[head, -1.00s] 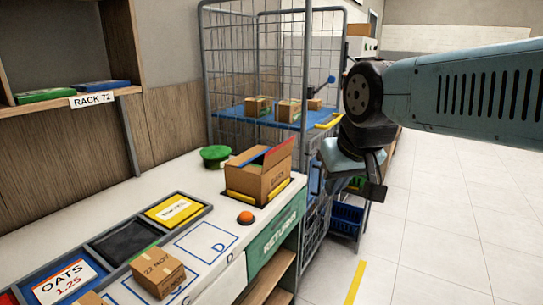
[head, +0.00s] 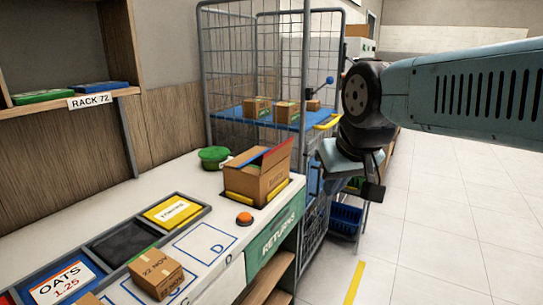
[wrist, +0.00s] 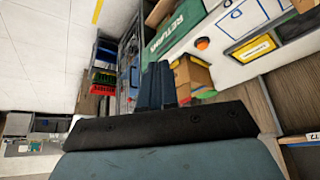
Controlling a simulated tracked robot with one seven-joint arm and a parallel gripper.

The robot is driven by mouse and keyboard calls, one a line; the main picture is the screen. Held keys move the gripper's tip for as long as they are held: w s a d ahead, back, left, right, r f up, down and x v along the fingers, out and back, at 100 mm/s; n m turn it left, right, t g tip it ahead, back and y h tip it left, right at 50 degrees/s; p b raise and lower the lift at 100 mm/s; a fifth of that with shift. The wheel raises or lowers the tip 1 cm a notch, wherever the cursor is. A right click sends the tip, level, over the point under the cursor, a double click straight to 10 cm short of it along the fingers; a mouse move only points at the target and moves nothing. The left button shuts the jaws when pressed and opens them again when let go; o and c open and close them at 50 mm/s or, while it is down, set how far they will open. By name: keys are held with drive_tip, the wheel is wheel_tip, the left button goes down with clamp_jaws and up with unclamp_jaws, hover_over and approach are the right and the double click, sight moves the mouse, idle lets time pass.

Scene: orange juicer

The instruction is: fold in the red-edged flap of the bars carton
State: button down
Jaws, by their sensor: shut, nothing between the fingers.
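The bars carton (head: 257,183) is a brown box standing on the counter with its top open. Its red-edged flap (head: 278,153) stands up at the right, back end of the opening. In the wrist view the carton (wrist: 197,75) shows partly behind and to the right of my fingers. My gripper (head: 373,192) hangs beyond the counter's right edge, to the right of the carton and apart from it. In the wrist view my gripper (wrist: 157,85) has its two fingers together with nothing between them.
Yellow strips lie at the carton's base. An orange button (head: 244,219) and a green round item (head: 213,157) are nearby on the counter. A wire cage (head: 232,75) with small boxes stands behind. A blue basket (head: 345,219) sits low. The floor at right is clear.

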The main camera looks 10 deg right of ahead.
drive_tip(key=w+r+m+t, duration=0.15)
drive_tip(key=w+m, duration=0.25)
drive_tip(key=w, duration=1)
drive_tip(key=m, duration=0.3)
approach(273, 157)
drive_tip(key=shift+t+y, duration=0.4)
drive_tip(key=shift+t, duration=0.05)
drive_tip(key=shift+w+d+f, duration=0.15)
drive_tip(key=shift+w+f, duration=0.35)
drive_tip(key=shift+f, duration=0.4)
drive_tip(key=shift+w+d+f, duration=0.1)
drive_tip(key=shift+w+f, duration=0.35)
drive_tip(key=shift+f, duration=0.4)
drive_tip(key=shift+w+d, duration=0.1)
drive_tip(key=shift+a+r, duration=0.1)
drive_tip(key=shift+a, duration=0.1)
